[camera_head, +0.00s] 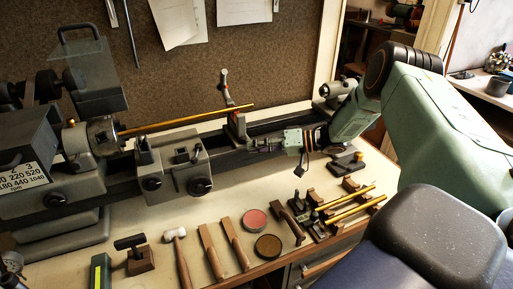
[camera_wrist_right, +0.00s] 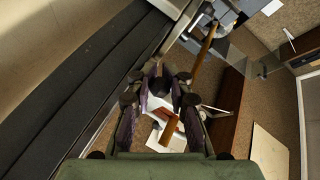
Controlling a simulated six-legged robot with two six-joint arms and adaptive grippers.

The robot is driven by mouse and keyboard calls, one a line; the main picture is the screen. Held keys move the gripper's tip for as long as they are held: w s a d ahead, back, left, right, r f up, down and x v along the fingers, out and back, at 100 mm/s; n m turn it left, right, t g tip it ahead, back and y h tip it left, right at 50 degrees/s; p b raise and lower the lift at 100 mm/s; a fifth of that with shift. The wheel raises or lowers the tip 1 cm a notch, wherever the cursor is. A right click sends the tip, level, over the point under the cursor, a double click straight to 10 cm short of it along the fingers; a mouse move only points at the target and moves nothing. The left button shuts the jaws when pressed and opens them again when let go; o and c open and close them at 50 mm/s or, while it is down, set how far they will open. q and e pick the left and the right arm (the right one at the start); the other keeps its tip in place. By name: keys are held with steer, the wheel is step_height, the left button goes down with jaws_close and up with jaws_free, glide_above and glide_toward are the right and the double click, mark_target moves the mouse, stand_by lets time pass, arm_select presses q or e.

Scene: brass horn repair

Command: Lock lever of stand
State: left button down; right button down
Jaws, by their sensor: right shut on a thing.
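The stand (camera_head: 237,125) is an upright dark support on the lathe bed, carrying the brass tube (camera_head: 185,120) near its right end. The tube also shows in the right wrist view (camera_wrist_right: 204,45). My right gripper (camera_head: 290,141) is low over the bed, to the right of the stand. In the right wrist view its two dark fingers (camera_wrist_right: 160,92) are shut on a small dark rounded part, which looks like the lever's end (camera_wrist_right: 158,80). The rest of the lever is mostly hidden. My left gripper is not in view.
The headstock (camera_head: 95,135) and the carriage (camera_head: 172,165) with knobs are left of the stand. Mallet (camera_head: 178,255), wooden tools (camera_head: 236,245), round tins (camera_head: 254,219) and brass rods (camera_head: 355,208) on blocks cover the front bench. The pegboard wall (camera_head: 175,75) is close behind.

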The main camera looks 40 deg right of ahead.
steer(key=shift+r, duration=0.1)
steer(key=c, duration=1.2)
jaws_free()
steer(key=shift+s+d+r, duration=0.1)
steer(key=shift+s+d, duration=0.2)
steer(key=shift+d, duration=0.1)
steer(key=v, duration=1.1)
steer(key=shift+a, duration=0.1)
